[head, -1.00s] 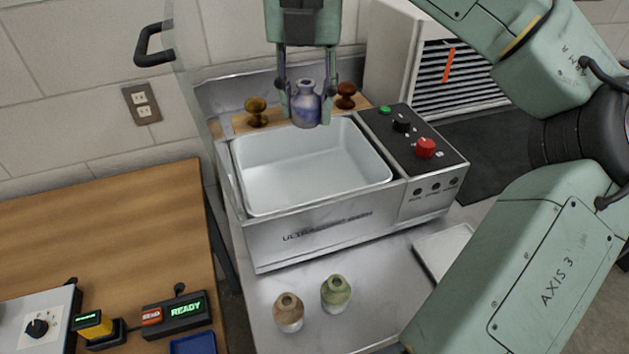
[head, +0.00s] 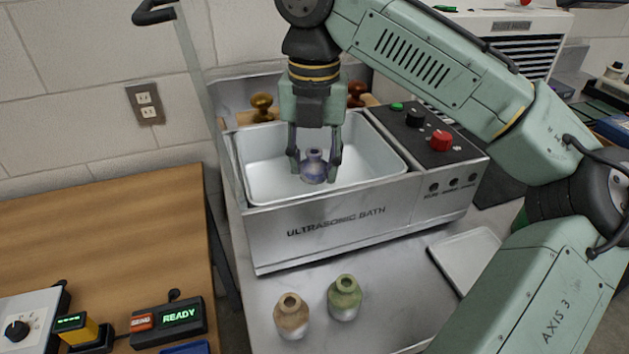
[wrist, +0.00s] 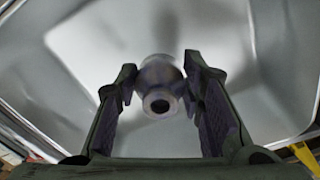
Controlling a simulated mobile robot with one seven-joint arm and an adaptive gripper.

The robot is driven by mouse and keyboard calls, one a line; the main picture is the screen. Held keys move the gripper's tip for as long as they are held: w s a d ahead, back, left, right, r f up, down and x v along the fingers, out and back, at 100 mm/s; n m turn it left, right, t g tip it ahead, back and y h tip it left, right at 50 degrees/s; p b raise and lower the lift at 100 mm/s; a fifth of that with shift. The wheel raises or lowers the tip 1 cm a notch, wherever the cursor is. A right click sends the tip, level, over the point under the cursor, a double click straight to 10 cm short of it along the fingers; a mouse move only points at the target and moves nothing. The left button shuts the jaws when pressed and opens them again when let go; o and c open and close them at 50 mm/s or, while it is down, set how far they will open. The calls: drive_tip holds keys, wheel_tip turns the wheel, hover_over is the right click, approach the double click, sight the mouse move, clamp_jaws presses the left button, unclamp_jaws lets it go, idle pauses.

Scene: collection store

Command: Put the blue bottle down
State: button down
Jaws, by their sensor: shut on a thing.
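The blue bottle (head: 313,168) is upright between the fingers of my gripper (head: 314,172), which is shut on it. It is inside the outline of the white basin (head: 262,180) of the ultrasonic bath (head: 330,228). I cannot tell whether its base touches the basin floor. In the wrist view the bottle (wrist: 160,90) shows its dark round mouth between the two fingers of my gripper (wrist: 162,100), with the pale basin behind it.
A tan bottle (head: 291,316) and a green bottle (head: 344,298) stand in front of the bath. A pale tray (head: 466,258) lies to their right. A control panel (head: 422,135) is right of the basin. A wooden table (head: 110,230) with a READY display (head: 180,315) is at left.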

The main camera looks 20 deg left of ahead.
sight(315, 181)
drive_tip(key=shift+f, duration=1.7)
drive_tip(key=shift+f, duration=0.25)
drive_tip(key=c, duration=1.1)
unclamp_jaws()
drive_tip(key=shift+r, duration=0.2)
wheel_tip(315, 181, up, 12)
drive_tip(key=shift+r+p, duration=0.1)
drive_tip(key=shift+p, duration=0.25)
